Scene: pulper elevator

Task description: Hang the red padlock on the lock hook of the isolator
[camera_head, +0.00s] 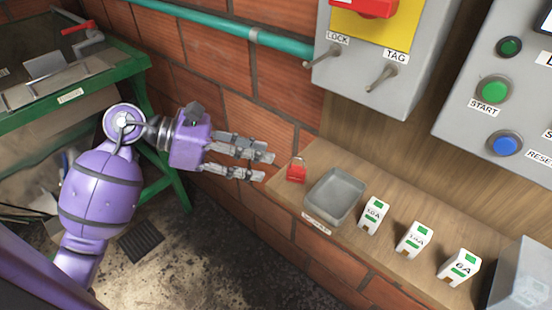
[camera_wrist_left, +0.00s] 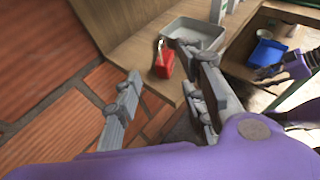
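The red padlock (camera_head: 296,172) stands on the wooden shelf, shackle up, left of a grey tray; it also shows in the left wrist view (camera_wrist_left: 163,62). My left gripper (camera_head: 268,167) is open and empty, its two fingers pointing at the padlock from the left, a short gap away. In the left wrist view the fingers (camera_wrist_left: 157,88) are spread, with the padlock beyond them. The lock hook (camera_head: 323,58) sticks out under the LOCK label on the grey isolator box (camera_head: 408,75), above the shelf.
The grey metal tray (camera_head: 335,195) sits right beside the padlock. Several white breakers (camera_head: 415,240) stand along the shelf. A second hook (camera_head: 381,77) is at the TAG label. A button panel (camera_head: 490,110) is on the right, a green-framed machine (camera_head: 75,88) on the left.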

